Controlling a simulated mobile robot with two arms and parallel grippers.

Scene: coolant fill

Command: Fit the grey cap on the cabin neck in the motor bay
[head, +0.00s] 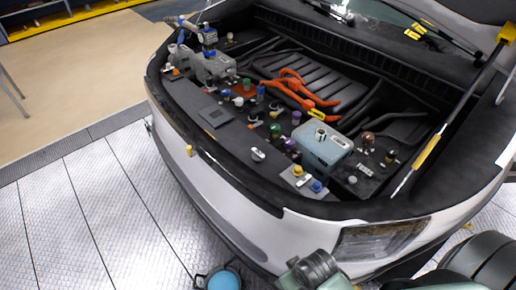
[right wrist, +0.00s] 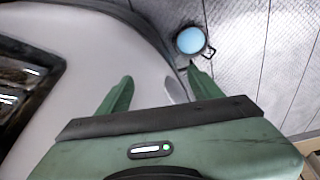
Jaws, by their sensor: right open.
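The motor bay (head: 210,115) of the white car stands open in the head view. A small light-grey piece (head: 257,154) lies on the front ledge; it may be the grey cap, but it is too small to be sure. A pale metal neck (head: 321,134) stands on the blue-grey tank (head: 318,155); I cannot tell which neck is the cabin one. My right gripper (right wrist: 160,72) is open and empty in the right wrist view, over the white front bodywork. Part of my right arm shows at the bottom of the head view. My left gripper is not in view.
Several coloured caps, such as green (head: 275,131), yellow (head: 297,170) and blue (head: 317,187), crowd the ledge. Orange cables (head: 292,88) cross the bay. A bonnet strut (head: 428,152) rises at right. A blue-topped round container (head: 223,280) stands on the floor in front.

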